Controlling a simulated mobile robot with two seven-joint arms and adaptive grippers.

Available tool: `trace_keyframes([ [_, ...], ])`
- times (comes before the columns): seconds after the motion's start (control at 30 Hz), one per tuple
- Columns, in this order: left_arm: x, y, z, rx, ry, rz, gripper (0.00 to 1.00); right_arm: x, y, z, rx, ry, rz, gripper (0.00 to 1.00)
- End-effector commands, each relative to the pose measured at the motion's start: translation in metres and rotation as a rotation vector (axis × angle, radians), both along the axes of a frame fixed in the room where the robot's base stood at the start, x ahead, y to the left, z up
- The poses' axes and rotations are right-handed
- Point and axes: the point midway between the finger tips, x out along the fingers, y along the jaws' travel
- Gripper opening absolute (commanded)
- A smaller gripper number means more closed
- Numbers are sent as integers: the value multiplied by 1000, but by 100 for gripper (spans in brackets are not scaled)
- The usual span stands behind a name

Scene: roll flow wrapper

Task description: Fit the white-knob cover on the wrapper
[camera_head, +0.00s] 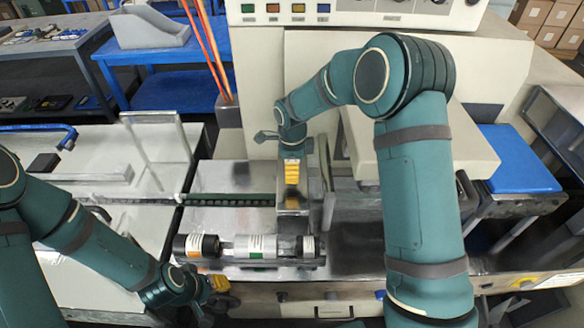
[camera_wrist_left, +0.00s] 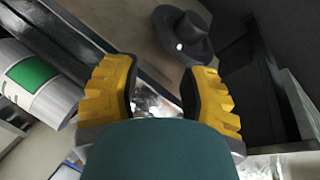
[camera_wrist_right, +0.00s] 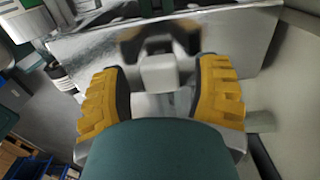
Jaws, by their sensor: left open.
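The wrapper (camera_head: 262,28) is a large cream machine with a metal deck. A shiny metal piece (camera_head: 292,203), probably the cover, stands on the deck at mid-picture. In the right wrist view, a pale block-shaped knob (camera_wrist_right: 158,73) shows in front of shiny metal (camera_wrist_right: 90,50). My right gripper (camera_head: 292,172) is just above that metal piece. Its fingers (camera_wrist_right: 160,80) are apart, with the knob between them and visible gaps on both sides. My left gripper (camera_head: 219,292) is open and empty, low at the deck's front edge.
A film roll (camera_head: 255,246) with black ends lies along the deck's front, close to my left gripper. A dark round knob (camera_wrist_left: 183,38) lies beyond the left fingertips. An upright clear frame (camera_head: 160,150) stands left on the white table. Orange rods (camera_head: 208,50) rise behind.

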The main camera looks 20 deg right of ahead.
Motion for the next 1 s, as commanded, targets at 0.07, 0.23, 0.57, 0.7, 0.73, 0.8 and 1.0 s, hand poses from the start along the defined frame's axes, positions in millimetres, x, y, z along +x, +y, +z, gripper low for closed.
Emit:
trace_keyframes([
  [0.07,0,0,0,0,0,0,43,0,0,0,0,1,0,62],
  [0.23,0,0,0,0,0,0,43,-1,0,1,0,2,0,62],
  [0.57,0,0,0,0,0,0,43,0,1,53,1,-4,0,62],
  [0.7,0,0,0,0,0,0,43,0,0,81,0,-4,0,62],
  [0.73,0,0,0,0,0,0,43,0,0,86,0,-3,0,62],
  [0.8,0,0,0,0,0,0,43,0,0,97,0,-2,-1,62],
  [1.0,0,0,0,0,0,0,43,0,0,117,0,-1,1,62],
])
